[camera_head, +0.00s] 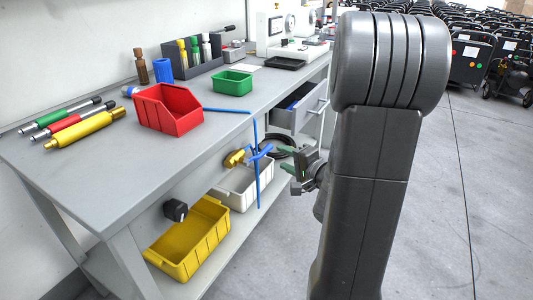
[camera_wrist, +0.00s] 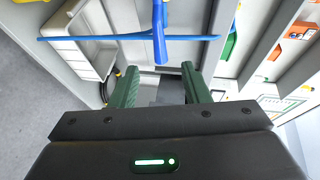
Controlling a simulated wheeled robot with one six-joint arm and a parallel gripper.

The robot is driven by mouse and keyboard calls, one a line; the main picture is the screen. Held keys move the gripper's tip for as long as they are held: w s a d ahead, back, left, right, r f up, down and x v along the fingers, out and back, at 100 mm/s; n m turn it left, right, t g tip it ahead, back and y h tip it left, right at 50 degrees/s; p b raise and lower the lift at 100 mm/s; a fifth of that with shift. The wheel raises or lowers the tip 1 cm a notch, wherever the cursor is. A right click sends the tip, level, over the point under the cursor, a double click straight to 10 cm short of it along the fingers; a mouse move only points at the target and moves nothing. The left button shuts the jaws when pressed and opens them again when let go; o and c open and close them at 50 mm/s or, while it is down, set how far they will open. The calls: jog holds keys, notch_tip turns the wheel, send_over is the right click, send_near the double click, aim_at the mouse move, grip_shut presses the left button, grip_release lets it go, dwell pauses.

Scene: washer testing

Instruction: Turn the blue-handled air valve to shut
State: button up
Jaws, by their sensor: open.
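The air valve has a brass body (camera_head: 236,158) and a blue handle (camera_head: 262,152), and sits at the front edge of the grey workbench. In the wrist view the blue handle (camera_wrist: 160,35) points down the picture toward the gap between my fingers. My gripper (camera_head: 284,159) is to the right of the handle, with its green fingers apart. In the wrist view my gripper (camera_wrist: 160,72) is open and empty, and the handle's end shows just beyond the fingertips. I cannot tell whether the handle's end is between them. The brass body is not clear in the wrist view.
A thin blue hose (camera_head: 257,180) hangs by the valve and crosses behind the handle in the wrist view. A white bin (camera_head: 238,195) and a yellow bin (camera_head: 195,245) are below. An open drawer (camera_head: 300,112) is behind. A black knob (camera_head: 175,210) is on the bench front.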

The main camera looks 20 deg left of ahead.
aim_at(269, 151)
jog(key=b+x, duration=0.3)
jog(key=x, duration=0.6)
jog(key=shift+a, duration=0.1)
jog(key=shift+c, duration=0.2)
grip_shut()
